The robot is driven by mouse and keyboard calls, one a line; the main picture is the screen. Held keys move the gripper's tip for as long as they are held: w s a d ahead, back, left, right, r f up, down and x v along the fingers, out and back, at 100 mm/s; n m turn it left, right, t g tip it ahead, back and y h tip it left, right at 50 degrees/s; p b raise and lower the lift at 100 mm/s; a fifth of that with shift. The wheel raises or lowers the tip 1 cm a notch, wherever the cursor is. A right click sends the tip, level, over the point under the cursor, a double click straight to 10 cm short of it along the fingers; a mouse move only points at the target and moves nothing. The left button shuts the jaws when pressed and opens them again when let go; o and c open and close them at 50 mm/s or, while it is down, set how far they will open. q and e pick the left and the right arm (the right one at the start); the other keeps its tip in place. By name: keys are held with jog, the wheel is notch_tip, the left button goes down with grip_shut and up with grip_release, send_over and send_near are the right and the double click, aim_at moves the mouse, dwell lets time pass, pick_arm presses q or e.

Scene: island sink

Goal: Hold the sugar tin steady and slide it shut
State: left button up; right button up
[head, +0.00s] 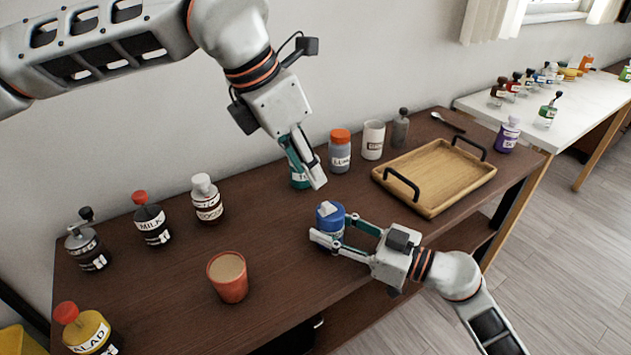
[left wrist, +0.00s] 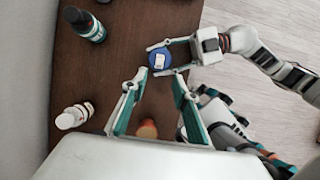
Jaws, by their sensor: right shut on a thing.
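The sugar tin is likely the small blue tin (head: 330,211) on the brown table, though I cannot read its label. It has a white piece on top, and in the left wrist view the blue top (left wrist: 153,59) shows from above. My right gripper (head: 331,230) is shut on the tin from the right and front, with a finger on either side. My left gripper (head: 308,172) is above and behind the tin, pointing down. Its fingers (left wrist: 154,84) are spread apart with nothing between them, and it does not touch the tin.
A wooden tray (head: 435,172) with black handles lies to the right. An orange cup (head: 228,278) stands at the front left. An orange-capped jar (head: 340,153), a white canister (head: 373,140) and a grey bottle (head: 400,128) stand behind. Several bottles stand at left.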

pick_arm(q)
jog(key=shift+v, duration=1.1)
pick_arm(e)
jog(key=o, duration=1.3)
jog(key=shift+d, duration=0.15)
